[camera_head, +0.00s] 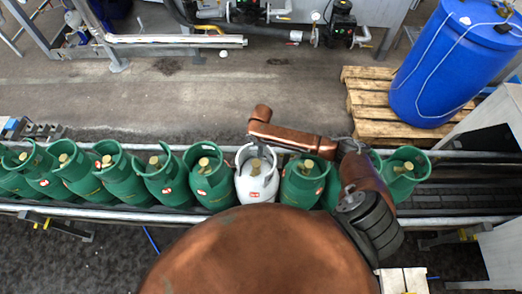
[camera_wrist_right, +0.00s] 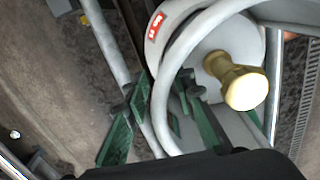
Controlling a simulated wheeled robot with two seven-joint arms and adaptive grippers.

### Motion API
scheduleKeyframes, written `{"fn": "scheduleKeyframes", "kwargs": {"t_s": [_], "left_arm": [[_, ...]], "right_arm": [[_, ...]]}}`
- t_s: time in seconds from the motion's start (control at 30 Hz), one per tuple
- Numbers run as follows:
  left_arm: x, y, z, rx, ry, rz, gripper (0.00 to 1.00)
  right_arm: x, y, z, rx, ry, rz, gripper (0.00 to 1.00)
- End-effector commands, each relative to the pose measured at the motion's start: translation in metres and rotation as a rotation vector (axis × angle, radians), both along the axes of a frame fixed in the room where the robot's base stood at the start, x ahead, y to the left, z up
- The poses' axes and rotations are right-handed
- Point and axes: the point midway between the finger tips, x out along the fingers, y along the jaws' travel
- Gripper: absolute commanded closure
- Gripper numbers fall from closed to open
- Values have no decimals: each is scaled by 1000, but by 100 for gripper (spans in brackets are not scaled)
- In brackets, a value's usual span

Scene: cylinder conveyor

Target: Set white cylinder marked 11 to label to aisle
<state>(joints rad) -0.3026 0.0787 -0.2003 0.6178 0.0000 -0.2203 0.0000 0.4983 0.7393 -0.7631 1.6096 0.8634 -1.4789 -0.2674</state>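The white cylinder (camera_head: 257,186), with a red label, stands upright in the row of green cylinders on the conveyor. Its white collar (camera_wrist_right: 163,112), red label (camera_wrist_right: 156,27) and brass valve (camera_wrist_right: 238,82) show in the right wrist view. My right gripper (camera_wrist_right: 163,92) is open. One green-padded finger is outside the collar wall and the other is on its inner side, with gaps visible. In the head view this gripper (camera_head: 254,142) is small and partly hidden at the top of the white cylinder. The number is not readable. My left gripper is not in view.
Green cylinders (camera_head: 211,184) stand close on both sides of the white one. Conveyor rails (camera_head: 455,221) run along the row. Beyond lies bare floor (camera_head: 190,95), with a wooden pallet (camera_head: 372,103) and blue barrel (camera_head: 447,66) at the right and pipework behind.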

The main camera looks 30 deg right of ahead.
Motion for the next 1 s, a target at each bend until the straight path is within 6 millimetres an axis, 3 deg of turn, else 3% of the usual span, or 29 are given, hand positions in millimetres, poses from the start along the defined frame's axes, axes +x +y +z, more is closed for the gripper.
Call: {"fn": "scheduleKeyframes", "kwargs": {"t_s": [0.27,0.63,1.0], "left_arm": [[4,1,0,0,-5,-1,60],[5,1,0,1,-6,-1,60],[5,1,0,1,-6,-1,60]], "right_arm": [[0,0,-2,-1,-1,0,76],[0,0,-2,-1,-1,0,100],[0,0,-2,0,0,1,100]]}}
